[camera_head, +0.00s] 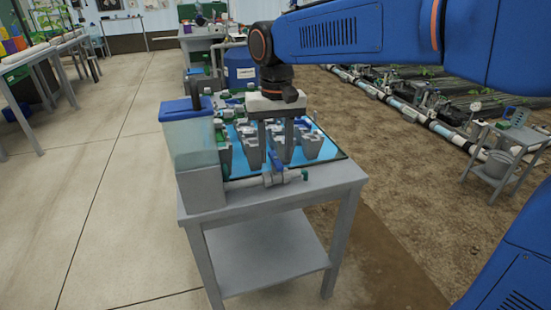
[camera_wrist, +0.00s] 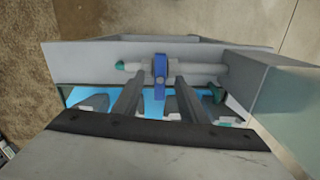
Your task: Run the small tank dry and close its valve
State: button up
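The small tank (camera_head: 190,145), translucent with a blue lid (camera_head: 187,108), stands at the left end of the grey table in the head view. Its wall (camera_wrist: 285,100) also shows at the right in the wrist view. A pale pipe (camera_head: 240,183) runs from it along the front edge to a green end. The valve's blue handle (camera_head: 275,160) stands across this pipe, as the wrist view also shows (camera_wrist: 160,75). My gripper (camera_wrist: 159,82) is open, its two fingers apart on either side of the handle. Contact cannot be told. The water level is unclear.
The table (camera_head: 325,172) carries a blue tray (camera_head: 325,150) with several grey fittings behind the pipe.

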jog(key=shift+r, duration=3.3)
